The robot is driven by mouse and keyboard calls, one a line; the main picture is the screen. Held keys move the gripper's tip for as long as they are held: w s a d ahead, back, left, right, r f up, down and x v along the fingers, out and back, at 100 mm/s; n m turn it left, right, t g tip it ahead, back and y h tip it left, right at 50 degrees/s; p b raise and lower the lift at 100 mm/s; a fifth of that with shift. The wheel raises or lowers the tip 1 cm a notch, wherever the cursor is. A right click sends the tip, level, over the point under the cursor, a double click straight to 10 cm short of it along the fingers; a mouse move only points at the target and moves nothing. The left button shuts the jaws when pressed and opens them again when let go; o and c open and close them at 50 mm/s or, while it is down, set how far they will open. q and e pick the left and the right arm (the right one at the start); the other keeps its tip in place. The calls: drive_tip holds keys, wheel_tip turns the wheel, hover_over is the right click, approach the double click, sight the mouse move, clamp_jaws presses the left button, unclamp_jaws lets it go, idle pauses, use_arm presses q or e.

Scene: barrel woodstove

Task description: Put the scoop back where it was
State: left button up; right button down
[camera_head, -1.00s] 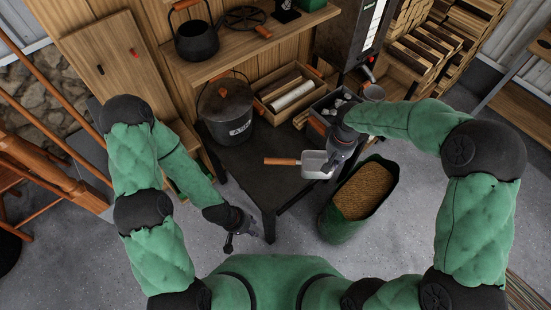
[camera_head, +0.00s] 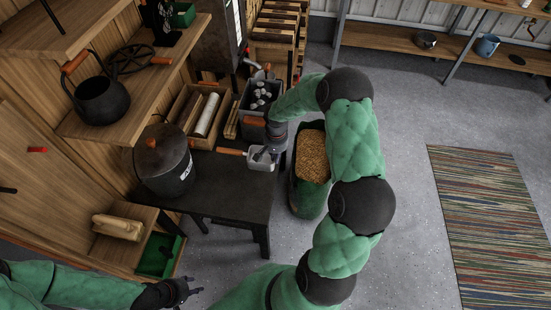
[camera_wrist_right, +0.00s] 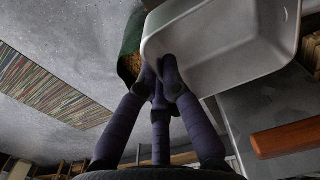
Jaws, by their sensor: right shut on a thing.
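The scoop (camera_head: 262,163) is a pale metal pan with an orange-brown wooden handle (camera_head: 231,152). It is over the right end of the dark table, close to the pellet sack; I cannot tell whether it touches the tabletop. My left gripper (camera_head: 192,290) is open and empty, low at the bottom left, away from the scoop.
A dark table (camera_head: 235,190) holds a black lidded bucket (camera_head: 165,165), a wooden crate (camera_head: 187,107) and a grey bin of lumps (camera_head: 250,98). A green sack of pellets (camera_head: 312,155) stands on the floor to the right. Floor beyond it is clear up to a striped rug (camera_head: 490,220).

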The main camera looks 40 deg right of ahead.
drive_tip(key=shift+d+f+b, duration=0.1)
drive_tip(key=shift+f+b, duration=2)
drive_tip(key=shift+f, duration=1.3)
drive_tip(key=shift+f+b, duration=0.55)
drive_tip(key=shift+f, duration=0.1)
drive_tip(key=c, duration=1.3)
unclamp_jaws()
wheel_tip(320, 180, up, 12)
drive_tip(key=shift+r, duration=0.1)
